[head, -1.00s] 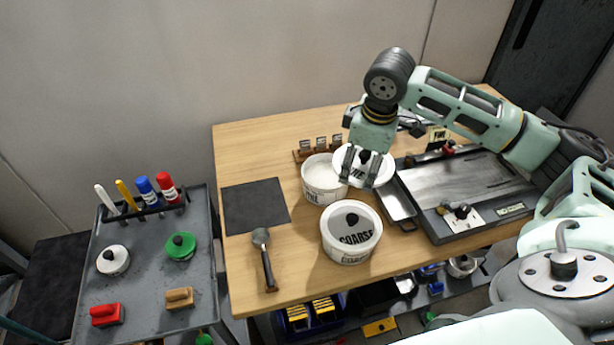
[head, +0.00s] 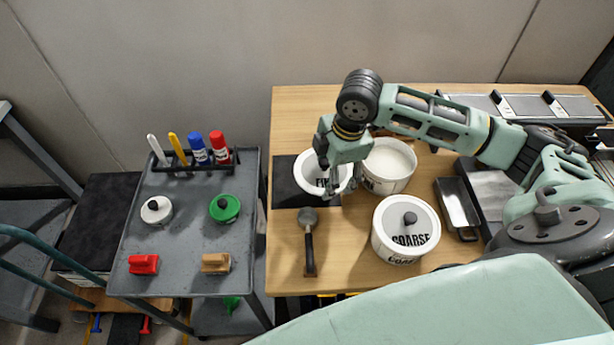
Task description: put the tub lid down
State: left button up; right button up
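The tub lid (head: 305,179), a white-rimmed disc with a grey centre and partly hidden dark lettering, is over the dark square mat (head: 286,198). My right gripper (head: 329,188) reaches over it from the right, its fingers closed at the lid's middle where the knob is hidden. I cannot tell whether the lid touches the mat. The open white tub (head: 389,160), filled with pale material, stands just right of the lid. A second tub (head: 404,232) has its lid on, marked COARSE. My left gripper is not in view.
A scoop (head: 309,245) lies on the wooden table (head: 350,270) in front of the mat. A metal tray (head: 458,205) lies right of the tubs. A grey cart (head: 185,240) with markers, two knobbed lids and two blocks stands to the left, across a narrow gap.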

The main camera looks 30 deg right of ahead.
aim_at(311, 169)
jog(key=w+f, duration=0.1)
jog(key=w+a+f, duration=0.1)
jog(key=w, duration=0.1)
jog(key=w+a+f, duration=0.1)
jog(key=shift+w+a, duration=0.25)
jog(key=shift+w, duration=0.05)
jog(key=shift+w+a+f, duration=0.15)
jog(key=shift+f+p, duration=0.6)
jog(key=shift+f, duration=1.5)
jog(key=shift+f, duration=0.15)
jog(key=o, duration=0.8)
jog(key=shift+o, duration=0.2)
jog(key=r, duration=0.4)
jog(key=s+r, duration=0.1)
jog(key=r, duration=0.3)
jog(key=d+r, duration=0.1)
jog(key=r, duration=0.3)
jog(key=shift+s+r+b, duration=0.15)
jog(key=shift+s+b, duration=0.2)
jog(key=shift+s, duration=0.05)
